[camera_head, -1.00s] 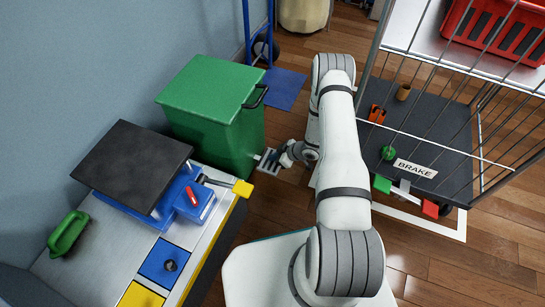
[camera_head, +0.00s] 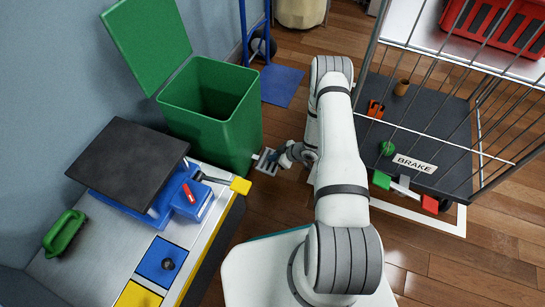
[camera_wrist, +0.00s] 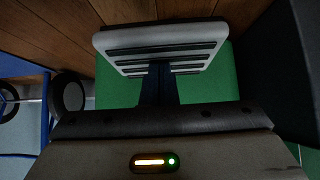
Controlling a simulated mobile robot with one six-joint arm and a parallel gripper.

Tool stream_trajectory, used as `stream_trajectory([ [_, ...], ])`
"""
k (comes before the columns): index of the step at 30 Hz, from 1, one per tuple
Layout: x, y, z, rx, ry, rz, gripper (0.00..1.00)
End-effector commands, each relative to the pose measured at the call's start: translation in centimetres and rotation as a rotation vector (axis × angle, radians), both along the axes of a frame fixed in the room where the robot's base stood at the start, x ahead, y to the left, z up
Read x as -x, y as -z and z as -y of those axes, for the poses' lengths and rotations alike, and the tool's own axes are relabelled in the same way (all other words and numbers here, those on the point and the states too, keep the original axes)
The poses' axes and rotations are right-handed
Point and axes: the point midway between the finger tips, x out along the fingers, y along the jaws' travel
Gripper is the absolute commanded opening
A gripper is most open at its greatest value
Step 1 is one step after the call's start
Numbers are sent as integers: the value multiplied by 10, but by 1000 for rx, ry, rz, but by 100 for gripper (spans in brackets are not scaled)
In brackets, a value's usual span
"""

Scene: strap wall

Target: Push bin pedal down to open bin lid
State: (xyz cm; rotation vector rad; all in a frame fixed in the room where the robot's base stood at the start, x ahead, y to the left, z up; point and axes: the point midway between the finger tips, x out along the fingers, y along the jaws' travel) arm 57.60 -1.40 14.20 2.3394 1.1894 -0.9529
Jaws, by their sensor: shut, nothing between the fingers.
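The green bin (camera_head: 208,145) stands against the wall, left of my arm. Its lid (camera_head: 148,42) is open, tilted up and back toward the wall, and the dark inside shows. The grey slotted pedal (camera_head: 266,161) sticks out low at the bin's right side. In the wrist view the pedal (camera_wrist: 162,48) fills the upper middle, with green behind it. My gripper (camera_head: 284,158) is at the pedal and seems to touch it. The fingers are shut with nothing between them. In the wrist view the dark fingers (camera_wrist: 158,85) overlap the pedal's near edge.
A workbench (camera_head: 100,225) with a black plate and a blue device stands at the front left. A wire cage cart (camera_head: 440,130) with a brake label is on the right. A blue hand truck (camera_head: 281,85) stands behind the bin. Wood floor is open between bin and cart.

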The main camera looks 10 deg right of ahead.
Motion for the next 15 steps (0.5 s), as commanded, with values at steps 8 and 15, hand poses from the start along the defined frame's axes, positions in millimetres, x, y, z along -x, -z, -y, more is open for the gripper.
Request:
stream_trajectory([
  [8, 22, -59, 36, -6, 4, 11, 0],
  [15, 40, -81, 60, -7, 1, 11, 0],
])
